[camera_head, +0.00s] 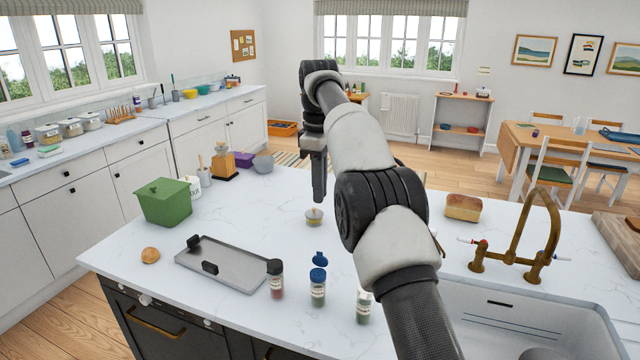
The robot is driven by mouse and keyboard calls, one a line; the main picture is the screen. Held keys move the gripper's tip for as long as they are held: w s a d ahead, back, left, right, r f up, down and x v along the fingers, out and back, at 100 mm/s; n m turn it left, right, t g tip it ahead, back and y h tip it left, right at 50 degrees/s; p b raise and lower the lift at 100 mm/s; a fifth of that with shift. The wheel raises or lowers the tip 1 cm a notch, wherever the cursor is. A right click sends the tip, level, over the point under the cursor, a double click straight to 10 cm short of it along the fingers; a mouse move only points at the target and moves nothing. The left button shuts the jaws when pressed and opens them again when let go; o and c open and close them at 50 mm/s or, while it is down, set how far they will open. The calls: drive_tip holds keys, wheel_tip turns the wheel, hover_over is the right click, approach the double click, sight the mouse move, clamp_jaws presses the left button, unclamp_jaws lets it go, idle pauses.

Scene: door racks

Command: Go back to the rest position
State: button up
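My gripper (318,196) points straight down above the island worktop (235,222), with my arm reaching in from the lower right. Only a narrow dark side of its fingers shows, so I cannot tell whether it is open or shut. A small pale round container (314,217) stands on the worktop just below the fingertips. I see no object clearly held, though the far side of the fingers is hidden.
A grey tray (235,268), a green lidded box (164,202) and several spice jars (318,287) stand on the worktop. A bread loaf (463,208), a brass tap (530,235) and a sink (590,312) lie right of my arm. The worktop's middle is fairly clear.

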drive_tip(key=s+d+r+m+t, duration=0.1)
drive_tip(key=s+d+r+m, duration=0.4)
drive_tip(key=s, duration=0.3)
drive_tip(key=s+d+r+m+t, duration=0.2)
drive_tip(key=s+d+r, duration=0.3)
drive_tip(key=s+r, duration=0.25)
drive_tip(key=s+d+f+m, duration=0.1)
drive_tip(key=s+f+m, duration=0.1)
drive_tip(key=s+f, duration=0.2)
drive_tip(key=s+d+f+m+t, duration=0.1)
drive_tip(key=s+d+f+m, duration=0.1)
drive_tip(key=s, duration=0.9)
drive_tip(key=s+d+f+m+t, duration=0.1)
drive_tip(key=s+f+m, duration=0.2)
drive_tip(key=s+f, duration=0.2)
drive_tip(key=s, duration=0.3)
drive_tip(key=shift+s+d+f+m, duration=0.25)
drive_tip(key=shift+f+m, duration=0.1)
drive_tip(key=shift+m, duration=0.05)
